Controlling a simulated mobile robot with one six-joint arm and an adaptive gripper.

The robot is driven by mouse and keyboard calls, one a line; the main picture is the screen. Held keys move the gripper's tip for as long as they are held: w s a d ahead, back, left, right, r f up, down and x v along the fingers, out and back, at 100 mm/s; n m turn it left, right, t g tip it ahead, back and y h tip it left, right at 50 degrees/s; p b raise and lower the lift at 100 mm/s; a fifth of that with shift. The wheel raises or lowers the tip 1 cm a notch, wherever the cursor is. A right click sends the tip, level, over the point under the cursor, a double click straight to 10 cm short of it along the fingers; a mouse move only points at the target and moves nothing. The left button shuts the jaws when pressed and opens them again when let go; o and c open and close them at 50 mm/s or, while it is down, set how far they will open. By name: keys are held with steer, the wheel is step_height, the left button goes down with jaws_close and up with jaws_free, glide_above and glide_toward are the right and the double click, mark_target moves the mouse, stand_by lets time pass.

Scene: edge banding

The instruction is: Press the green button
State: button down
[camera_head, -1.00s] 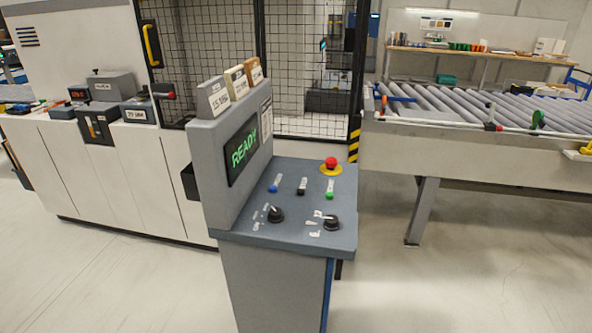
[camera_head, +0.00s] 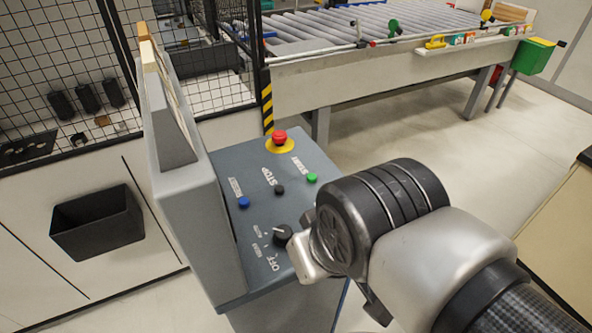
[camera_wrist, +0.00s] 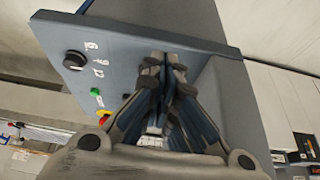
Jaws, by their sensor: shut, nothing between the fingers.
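The green button (camera_head: 312,178) sits beside the START label on the sloped grey control panel (camera_head: 225,160). In the wrist view the green button (camera_wrist: 95,92) shows left of my gripper (camera_wrist: 165,62). My gripper is shut and empty, with its fingers over the panel; it is apart from the button, but I cannot tell its exact height. In the head view my wrist hides the fingers and part of the panel, while the green button stays uncovered.
A blue button (camera_head: 244,203), a black button (camera_head: 279,189), a red emergency stop (camera_head: 279,137) and a black knob (camera_head: 283,235) share the panel. The upright display housing (camera_head: 190,210) rises at its left. A roller conveyor (camera_head: 370,72) stands behind.

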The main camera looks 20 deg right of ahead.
steer(key=w+a+r+m+y+p, duration=0.2)
steer(key=w+a+r+m+p, duration=0.1)
steer(key=w+m+p, duration=0.15)
steer(key=m+t+p, duration=0.4)
steer(key=m+p, duration=0.4)
steer(key=m, duration=1.2)
glide_above(310, 178)
steer(key=shift+f, duration=0.15)
steer(key=shift+f, duration=0.1)
step_height(310, 178, down, 8)
steer(key=b, duration=0.6)
steer(key=shift+r+b, duration=0.25)
steer(key=shift+b, duration=0.05)
steer(key=shift+f+b, duration=0.55)
steer(key=shift+b, duration=0.05)
